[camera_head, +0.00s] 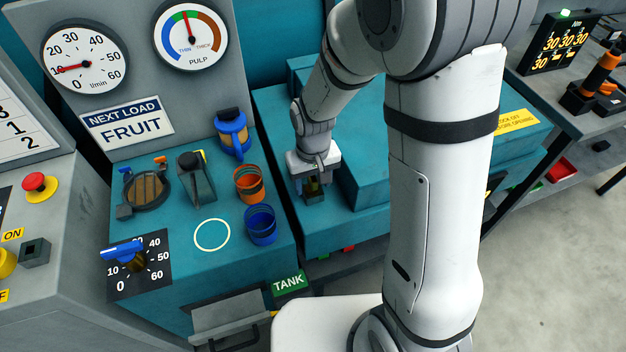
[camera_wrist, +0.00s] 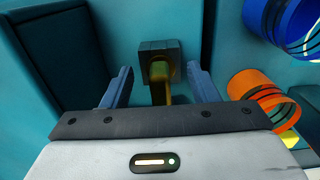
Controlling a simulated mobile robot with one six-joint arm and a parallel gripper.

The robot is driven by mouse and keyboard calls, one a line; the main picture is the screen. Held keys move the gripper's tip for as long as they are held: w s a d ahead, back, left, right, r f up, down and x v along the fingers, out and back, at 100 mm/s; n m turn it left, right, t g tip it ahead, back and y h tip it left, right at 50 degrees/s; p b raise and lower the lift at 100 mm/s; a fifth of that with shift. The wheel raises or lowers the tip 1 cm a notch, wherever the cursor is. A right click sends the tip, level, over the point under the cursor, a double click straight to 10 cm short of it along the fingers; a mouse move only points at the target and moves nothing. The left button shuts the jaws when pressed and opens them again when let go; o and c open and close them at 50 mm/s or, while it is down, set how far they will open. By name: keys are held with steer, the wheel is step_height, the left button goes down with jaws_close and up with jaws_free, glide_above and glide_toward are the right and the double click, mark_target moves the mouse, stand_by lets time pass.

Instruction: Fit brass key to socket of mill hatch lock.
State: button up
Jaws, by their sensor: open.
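The mill hatch lock is a dark square block (camera_wrist: 158,47) on the teal surface, at the top centre of the wrist view. The brass key (camera_wrist: 161,82) stands against its socket face, its far end seemingly within the socket's outline; how deep it sits I cannot tell. My gripper (camera_wrist: 159,74) is open, with one blue-grey finger on each side of the key and a visible gap on both sides. In the head view my gripper (camera_head: 314,187) points down over the teal housing, left of my upper arm, and largely hides the lock and key.
An orange cup (camera_head: 248,186) and a blue cup (camera_head: 261,226) stand close to the left of my gripper. A blue-and-orange jug-like item (camera_head: 232,134) stands behind them. A raised teal block (camera_head: 362,182) rises just right of my gripper.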

steer(key=shift+r, duration=0.1)
step_height(320, 180, up, 8)
steer(key=shift+f, duration=0.15)
stand_by(0.4)
stand_by(0.4)
steer(key=s+d+r+m+t, duration=0.3)
steer(key=s+d+r, duration=0.7)
steer(key=s+d, duration=0.2)
steer(key=shift+s+d, duration=0.15)
steer(key=shift+d, duration=0.15)
steer(key=shift+r, duration=0.1)
stand_by(0.6)
